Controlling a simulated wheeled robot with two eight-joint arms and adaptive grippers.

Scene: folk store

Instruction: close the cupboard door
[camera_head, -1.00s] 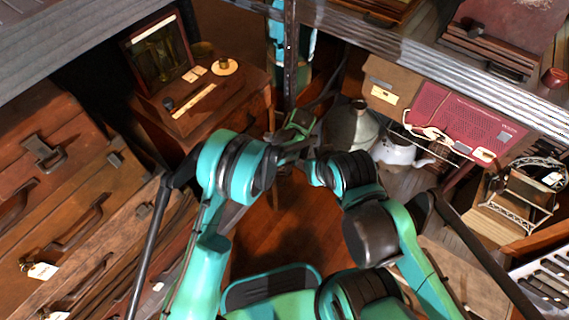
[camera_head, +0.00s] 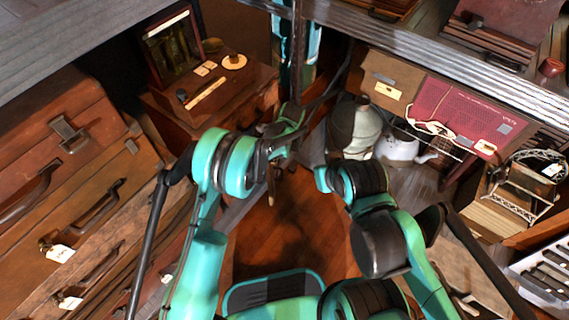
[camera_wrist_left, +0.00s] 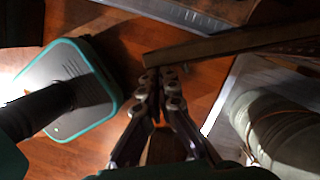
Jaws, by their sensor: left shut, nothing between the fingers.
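My left gripper (camera_wrist_left: 159,74) is shut and empty in the left wrist view. Its tips are close to the end of a long, narrow wooden edge (camera_wrist_left: 225,44), which looks like the cupboard door seen edge-on; I cannot tell if they touch. In the head view my left forearm reaches to the front of a brown wooden cupboard (camera_head: 258,85), and the fingers are mostly hidden there. The door is hard to make out in that view, behind my arm. My right arm is bent at the right, and its gripper does not show.
Stacked brown suitcases (camera_head: 85,190) fill the left side. An open box (camera_head: 170,45) stands on the cupboard. A metal post (camera_head: 297,55) stands in front. Wooden floor (camera_head: 290,225) is clear between.

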